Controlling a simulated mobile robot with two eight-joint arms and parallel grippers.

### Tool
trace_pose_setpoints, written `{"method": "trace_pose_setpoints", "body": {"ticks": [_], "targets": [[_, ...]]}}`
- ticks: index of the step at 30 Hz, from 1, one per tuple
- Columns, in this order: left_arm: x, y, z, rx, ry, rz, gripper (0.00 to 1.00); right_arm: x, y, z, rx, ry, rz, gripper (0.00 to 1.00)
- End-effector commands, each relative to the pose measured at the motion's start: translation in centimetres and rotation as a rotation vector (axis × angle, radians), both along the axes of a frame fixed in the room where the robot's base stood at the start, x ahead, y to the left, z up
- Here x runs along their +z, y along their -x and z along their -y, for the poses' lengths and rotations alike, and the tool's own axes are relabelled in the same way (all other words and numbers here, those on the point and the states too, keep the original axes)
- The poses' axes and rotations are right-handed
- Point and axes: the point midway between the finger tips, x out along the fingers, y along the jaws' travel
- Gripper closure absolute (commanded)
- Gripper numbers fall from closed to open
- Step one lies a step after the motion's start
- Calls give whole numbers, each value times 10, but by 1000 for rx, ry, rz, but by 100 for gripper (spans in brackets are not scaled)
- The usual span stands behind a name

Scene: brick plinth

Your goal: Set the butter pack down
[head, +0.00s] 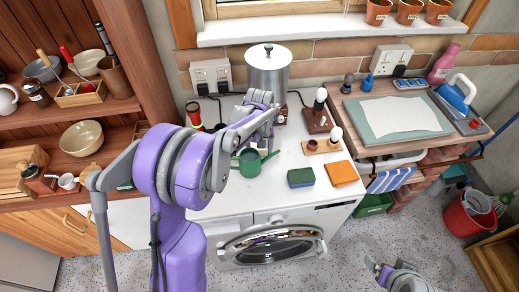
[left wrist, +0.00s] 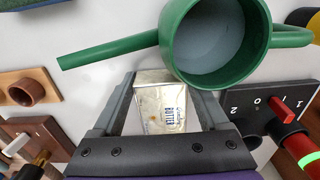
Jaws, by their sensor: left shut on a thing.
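The butter pack (left wrist: 160,108), whitish with blue lettering, is between the fingers of my left gripper (left wrist: 165,85) in the left wrist view. The gripper is shut on it. I cannot tell whether the pack touches the worktop. My right gripper (head: 380,270) is low over the floor at the lower right; its jaws are unclear.
A metal canister (head: 268,70) stands behind. A green-and-blue sponge (head: 301,178) and an orange cloth (head: 342,173) lie to the right. A black switch plate (left wrist: 270,108) and a red-and-green torch (left wrist: 303,150) are close by. The front-left worktop is clear.

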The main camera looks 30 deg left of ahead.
Motion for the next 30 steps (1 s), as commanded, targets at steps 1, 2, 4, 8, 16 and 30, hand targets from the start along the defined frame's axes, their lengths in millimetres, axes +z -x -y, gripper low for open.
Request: {"method": "trace_pose_setpoints", "body": {"ticks": [1, 2, 4, 8, 16, 30], "targets": [[0, 0, 0, 0, 0, 0, 100, 0, 0, 0, 0, 0, 0, 6], [0, 0, 0, 0, 0, 0, 100, 0, 0, 0, 0, 0, 0, 6], [0, 0, 0, 0, 0, 0, 100, 0, 0, 0, 0, 0, 0, 6], [-2, 0, 0, 0, 0, 0, 100, -2, 1, 0, 0, 0, -1, 6], [-3, 0, 0, 0, 0, 0, 0, -3, 1, 0, 0, 0, -2, 6], [38, 0, 0, 0, 0, 0, 0, 3, -1, 0, 0, 0, 3, 6]]}}
